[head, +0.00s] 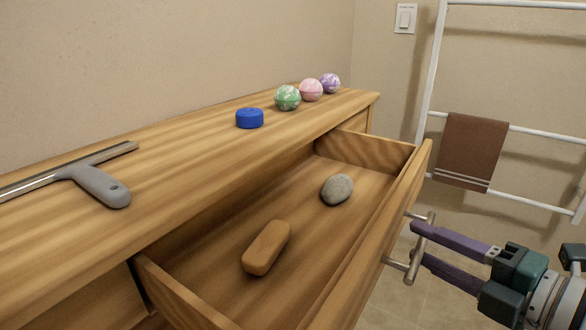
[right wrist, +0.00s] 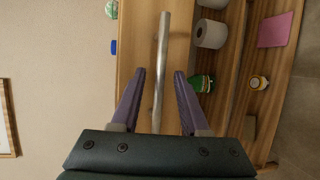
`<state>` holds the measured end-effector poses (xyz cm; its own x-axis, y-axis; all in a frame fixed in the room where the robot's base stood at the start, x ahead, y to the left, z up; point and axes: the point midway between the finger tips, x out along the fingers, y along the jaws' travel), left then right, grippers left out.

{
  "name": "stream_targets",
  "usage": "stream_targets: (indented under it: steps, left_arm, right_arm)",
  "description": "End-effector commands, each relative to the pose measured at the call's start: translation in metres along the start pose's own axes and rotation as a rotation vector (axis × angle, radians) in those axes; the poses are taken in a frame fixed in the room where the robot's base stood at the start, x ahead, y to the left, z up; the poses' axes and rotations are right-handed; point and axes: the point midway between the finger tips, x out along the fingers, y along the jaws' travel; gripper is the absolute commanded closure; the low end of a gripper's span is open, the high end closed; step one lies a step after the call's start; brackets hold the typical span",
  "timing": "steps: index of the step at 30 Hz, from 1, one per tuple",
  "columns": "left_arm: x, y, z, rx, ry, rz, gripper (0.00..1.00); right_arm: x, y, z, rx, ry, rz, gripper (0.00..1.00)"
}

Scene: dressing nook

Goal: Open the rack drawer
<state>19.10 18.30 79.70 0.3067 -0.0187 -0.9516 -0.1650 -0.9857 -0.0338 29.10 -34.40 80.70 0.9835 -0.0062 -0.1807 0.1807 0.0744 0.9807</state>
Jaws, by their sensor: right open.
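The rack drawer (head: 345,270) is pulled out of the wooden rack, and its inside shows. A grey stone (head: 337,188) and a tan rounded block (head: 266,248) lie in it. The metal bar handle (head: 412,268) is on its front. My right gripper (head: 416,242) is at the handle with its jaws open. In the right wrist view the handle (right wrist: 162,60) runs between the two purple fingers (right wrist: 159,88), with gaps visible on both sides. My left gripper is not in view.
On the rack top (head: 190,150) are a squeegee (head: 100,185), a blue puck (head: 249,118) and several marbled balls (head: 287,97). A white towel ladder (head: 430,75) with a brown towel (head: 470,150) stands behind. Shelves in the wrist view hold rolls (right wrist: 210,34) and a green bottle (right wrist: 202,83).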

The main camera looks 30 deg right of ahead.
Motion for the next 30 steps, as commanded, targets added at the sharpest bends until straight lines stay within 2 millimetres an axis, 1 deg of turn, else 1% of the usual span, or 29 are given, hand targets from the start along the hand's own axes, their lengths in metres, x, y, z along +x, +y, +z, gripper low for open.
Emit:
stream_targets:
  steps: [1,6,9,12,15,18,30]
  left_arm:
    - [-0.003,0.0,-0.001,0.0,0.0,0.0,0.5]
    - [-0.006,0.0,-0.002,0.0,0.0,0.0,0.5]
    - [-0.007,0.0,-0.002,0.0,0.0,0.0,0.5]
    - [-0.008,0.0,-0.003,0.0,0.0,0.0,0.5]
    - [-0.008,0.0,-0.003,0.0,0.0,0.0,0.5]
    - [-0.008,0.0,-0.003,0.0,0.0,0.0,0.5]
    - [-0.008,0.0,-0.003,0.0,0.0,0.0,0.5]
  right_arm:
    - [-0.011,0.001,0.0,0.001,-0.002,-0.004,0.55]
    - [-0.046,0.0,0.0,0.001,-0.003,-0.005,0.55]
    - [-0.064,0.001,0.0,0.001,-0.003,-0.003,0.55]
    - [-0.077,0.0,0.0,0.001,-0.002,-0.002,0.55]
    - [-0.084,0.001,0.0,0.0,-0.002,0.0,0.55]
    - [-0.087,0.001,0.0,-0.001,-0.001,0.0,0.55]
    - [-0.086,0.001,0.0,-0.001,-0.001,0.001,0.55]
